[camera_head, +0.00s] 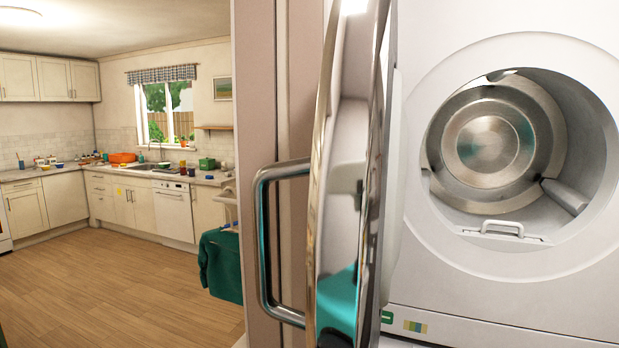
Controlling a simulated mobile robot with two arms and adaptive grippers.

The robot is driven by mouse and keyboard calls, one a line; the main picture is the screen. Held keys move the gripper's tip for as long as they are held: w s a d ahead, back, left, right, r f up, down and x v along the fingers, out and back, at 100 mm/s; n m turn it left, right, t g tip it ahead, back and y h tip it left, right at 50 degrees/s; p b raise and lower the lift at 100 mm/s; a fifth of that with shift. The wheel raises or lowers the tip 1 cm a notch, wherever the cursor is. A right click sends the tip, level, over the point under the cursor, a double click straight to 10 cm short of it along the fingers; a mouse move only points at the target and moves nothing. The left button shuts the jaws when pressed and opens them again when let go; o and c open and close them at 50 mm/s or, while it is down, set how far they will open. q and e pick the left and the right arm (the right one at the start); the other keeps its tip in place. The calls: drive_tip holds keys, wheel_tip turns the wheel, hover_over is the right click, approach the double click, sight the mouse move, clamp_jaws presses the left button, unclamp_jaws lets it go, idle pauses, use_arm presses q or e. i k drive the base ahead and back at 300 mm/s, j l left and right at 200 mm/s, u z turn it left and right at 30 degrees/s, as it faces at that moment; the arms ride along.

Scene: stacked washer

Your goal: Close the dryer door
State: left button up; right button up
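The dryer door (345,90) stands wide open in the head view. I see it almost edge-on, close in front of me, left of the drum opening. It has a shiny chrome rim and a metal bar handle (264,240) on its left side. The white dryer (440,295) fills the right of the view, with its round opening uncovered and a steel drum (487,145) inside, which looks empty. Neither of my grippers is in view.
A pale upright panel (257,75) stands just behind the door. A teal cloth (220,265) hangs left of the handle. Beyond is a kitchen with counters (115,170) and open wooden floor (110,280) at the left.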

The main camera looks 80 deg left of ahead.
sight(356, 168)
drive_tip(key=k+j+u, duration=0.1)
drive_tip(key=j+u, duration=1.1)
drive_tip(key=u, duration=0.15)
